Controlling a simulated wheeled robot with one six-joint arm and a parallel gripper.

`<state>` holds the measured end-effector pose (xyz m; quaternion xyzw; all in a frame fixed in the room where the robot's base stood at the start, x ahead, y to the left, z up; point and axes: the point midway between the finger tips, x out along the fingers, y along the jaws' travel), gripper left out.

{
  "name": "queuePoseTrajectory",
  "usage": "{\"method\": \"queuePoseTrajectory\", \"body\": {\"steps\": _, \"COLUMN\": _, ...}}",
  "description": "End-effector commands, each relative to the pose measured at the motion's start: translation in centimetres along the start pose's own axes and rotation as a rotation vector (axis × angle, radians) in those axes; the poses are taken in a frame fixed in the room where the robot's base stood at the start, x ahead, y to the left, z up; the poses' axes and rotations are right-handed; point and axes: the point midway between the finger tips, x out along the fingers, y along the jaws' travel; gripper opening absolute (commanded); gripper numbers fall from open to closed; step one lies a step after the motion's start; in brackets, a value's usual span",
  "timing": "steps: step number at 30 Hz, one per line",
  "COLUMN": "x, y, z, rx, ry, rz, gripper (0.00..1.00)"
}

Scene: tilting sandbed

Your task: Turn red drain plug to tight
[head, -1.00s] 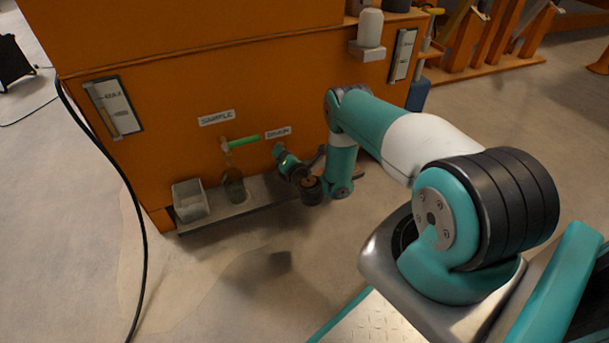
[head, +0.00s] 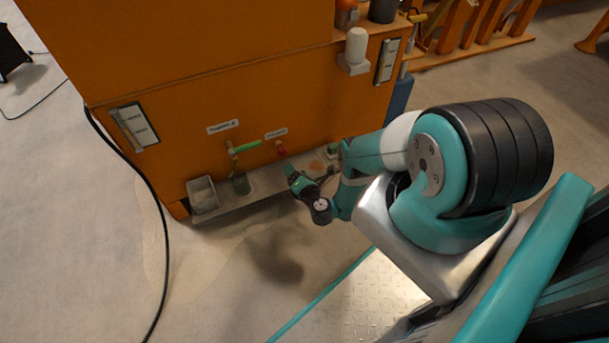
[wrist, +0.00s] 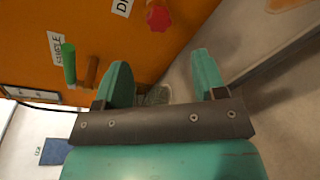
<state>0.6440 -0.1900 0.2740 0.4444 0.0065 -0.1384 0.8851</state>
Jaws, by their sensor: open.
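The red drain plug (head: 281,149) sits low on the orange cabinet front, under a small white label, in the head view. In the wrist view the red plug (wrist: 158,17) is a lobed knob at the top, beyond and above the fingertips. My gripper (head: 291,171) is in front of the cabinet, below and a little right of the plug, apart from it. In the wrist view my gripper (wrist: 162,60) shows two teal fingers spread wide with nothing between them. The plug's tightness cannot be read.
A green-handled sample valve (head: 246,146) is left of the plug, with a glass jar (head: 240,183) below it. A grey bin (head: 202,194) stands on the low ledge (head: 262,187). A black cable (head: 158,215) hangs at left. The floor in front is clear.

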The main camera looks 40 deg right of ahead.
Motion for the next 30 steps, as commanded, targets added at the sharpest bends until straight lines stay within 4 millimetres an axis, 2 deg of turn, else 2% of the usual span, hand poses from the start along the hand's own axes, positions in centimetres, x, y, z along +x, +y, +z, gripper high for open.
{"method": "queuePoseTrajectory", "body": {"steps": 1, "x": -1.2, "y": 0.7, "z": 0.5, "rx": 0.001, "ry": 0.000, "rz": -0.003, "gripper": 0.64}}
{"method": "queuePoseTrajectory", "body": {"steps": 6, "x": -3.9, "y": 0.5, "z": 0.4, "rx": 0.001, "ry": -0.001, "rz": -0.003, "gripper": 0.64}}
{"method": "queuePoseTrajectory", "body": {"steps": 12, "x": -5.9, "y": 0.1, "z": 0.2, "rx": 0.001, "ry": -0.001, "rz": -0.002, "gripper": 0.64}}
{"method": "queuePoseTrajectory", "body": {"steps": 30, "x": -6.2, "y": -0.1, "z": 0.0, "rx": 0.001, "ry": 0.000, "rz": -0.001, "gripper": 0.64}}
